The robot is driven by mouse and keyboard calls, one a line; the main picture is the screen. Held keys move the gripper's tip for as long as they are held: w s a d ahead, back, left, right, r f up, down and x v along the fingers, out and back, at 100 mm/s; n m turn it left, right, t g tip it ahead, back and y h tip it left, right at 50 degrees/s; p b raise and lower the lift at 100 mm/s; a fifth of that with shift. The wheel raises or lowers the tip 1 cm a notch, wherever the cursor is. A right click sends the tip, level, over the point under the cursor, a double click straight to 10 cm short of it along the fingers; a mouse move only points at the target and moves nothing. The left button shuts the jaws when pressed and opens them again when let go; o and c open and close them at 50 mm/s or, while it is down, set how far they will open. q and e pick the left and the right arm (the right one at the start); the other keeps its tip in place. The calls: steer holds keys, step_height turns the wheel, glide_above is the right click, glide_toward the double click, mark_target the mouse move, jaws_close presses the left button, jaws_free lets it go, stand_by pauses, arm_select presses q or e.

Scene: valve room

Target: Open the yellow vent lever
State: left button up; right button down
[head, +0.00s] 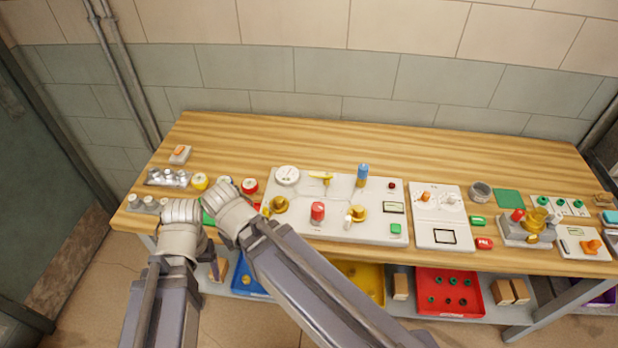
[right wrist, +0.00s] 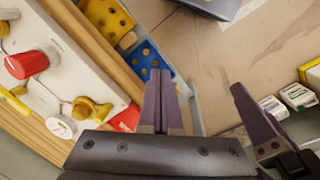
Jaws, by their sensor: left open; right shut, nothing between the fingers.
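The yellow lever (head: 321,176) lies roughly crosswise near the back of the white panel (head: 380,230), right of a round gauge (head: 287,175). It also shows at the left edge of the right wrist view (right wrist: 14,104). My left gripper (head: 217,269) is open, low by the table's front edge and well apart from the lever. My right gripper (right wrist: 158,88) is shut and empty, pointing beside the panel. In the head view my right wrist and forearm hide it, along with the panel's front left corner.
A brass valve (head: 279,204) and a red knob (head: 317,211) stand in front of the lever. A blue-topped post (head: 362,174) stands to its right. Rolls and small parts crowd the table's left end. The wooden table (head: 400,150) is clear behind the panel. Bins sit below.

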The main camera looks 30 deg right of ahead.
arm_select(q)
steer(key=shift+o, duration=0.7)
steer(key=shift+r, duration=0.35)
arm_select(e)
steer(key=w+d+r+m+t+h, duration=0.1)
steer(key=w+d+r+m+h, duration=0.1)
steer(key=w+d+m, duration=0.5)
steer(key=w+d+r+m+t+h, duration=0.1)
steer(key=w+d+r+m+h, duration=0.2)
steer(key=m, duration=1.5)
steer(key=shift+w+d+m+t+h, duration=0.35)
steer(key=shift+w+d, duration=1.7)
steer(key=shift+d, duration=1.9)
steer(key=shift+f, duration=0.15)
